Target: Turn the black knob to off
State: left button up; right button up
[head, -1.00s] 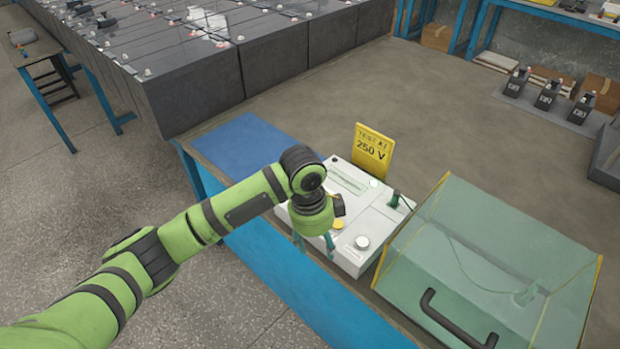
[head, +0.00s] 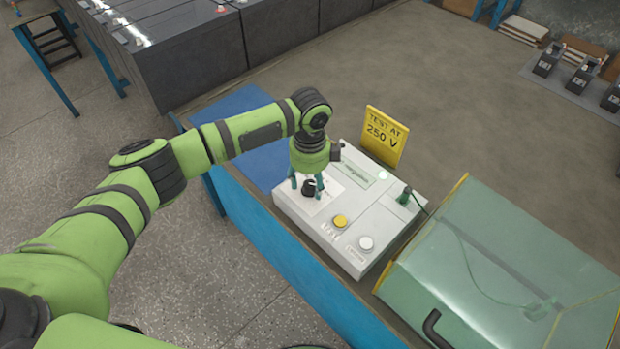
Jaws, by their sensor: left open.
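The black knob (head: 308,188) sits on the left part of the white tester box (head: 318,228), on a pale label patch. My left gripper (head: 307,187) points down at the knob with its green-blue fingers open on either side of it. I cannot tell whether the fingers touch the knob. The knob's pointer and markings are too small to read. The box also carries a yellow button (head: 340,221), a white button (head: 366,242) and a small display (head: 358,173). My right gripper is not in view.
A yellow sign (head: 384,137) reading "TEST AT 250 V" stands behind the box. A clear greenish cover (head: 480,265) with a black handle is close on the right. A green plug (head: 404,196) with a cable stands on the box. A blue mat (head: 235,150) lies left.

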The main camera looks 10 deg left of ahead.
pick_arm(q)
jog(key=c, duration=0.8)
grip_shut()
jog(key=shift+r+n+p, duration=0.1)
jog(key=shift+n+p, duration=0.5)
jog(key=shift+p, duration=0.25)
jog(key=n+p, duration=0.4)
jog(key=shift+d+r, duration=0.1)
jog(key=n+p, duration=0.4)
jog(key=shift+n, duration=0.3)
jog(key=n+p, duration=0.2)
jog(key=n, duration=0.1)
jog(key=shift+n, duration=0.3)
jog(key=n+p, duration=0.2)
jog(key=n, duration=0.1)
jog(key=shift+n, duration=0.3)
jog(key=n+p, duration=0.1)
jog(key=n, duration=0.2)
jog(key=shift+n, duration=0.3)
jog(key=shift+w+n+p, duration=0.1)
jog(key=shift+n+p, duration=0.6)
jog(key=shift+n, duration=0.9)
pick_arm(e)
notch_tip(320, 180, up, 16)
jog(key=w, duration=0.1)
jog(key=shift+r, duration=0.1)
